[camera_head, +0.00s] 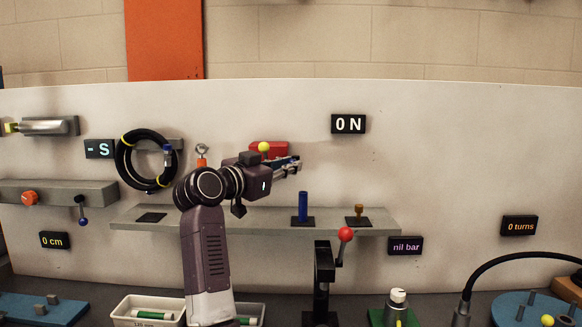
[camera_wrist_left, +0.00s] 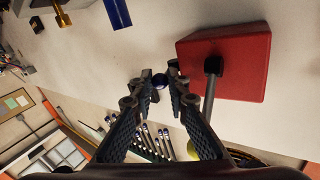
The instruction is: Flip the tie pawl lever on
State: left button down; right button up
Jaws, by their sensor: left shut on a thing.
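A red box (camera_head: 268,148) is on the white panel. In the left wrist view the red box (camera_wrist_left: 235,65) carries a dark lever (camera_wrist_left: 208,100) with a yellow ball (camera_wrist_left: 193,150). This ball (camera_head: 264,146) also shows in the head view. No label says which lever is the tie pawl. My left gripper (camera_head: 295,163) is in front of the panel by the box. In its wrist view the gripper (camera_wrist_left: 160,78) is shut on a small dark blue round thing (camera_wrist_left: 160,82), beside the box and apart from the yellow ball. My right gripper is out of view.
Below my left gripper, a grey shelf (camera_head: 350,227) holds a blue cylinder (camera_head: 303,205) and a brass piece (camera_head: 359,212). A black stand (camera_head: 322,270) with a red-ball lever (camera_head: 345,235) is in front. A black hose coil (camera_head: 127,165) hangs left. A "0 N" display (camera_head: 348,124) is up right.

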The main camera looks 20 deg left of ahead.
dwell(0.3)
pick_arm(q)
jog(key=c, duration=1.8)
grip_release()
jog(key=shift+a, duration=0.1)
jog(key=shift+c, duration=0.2)
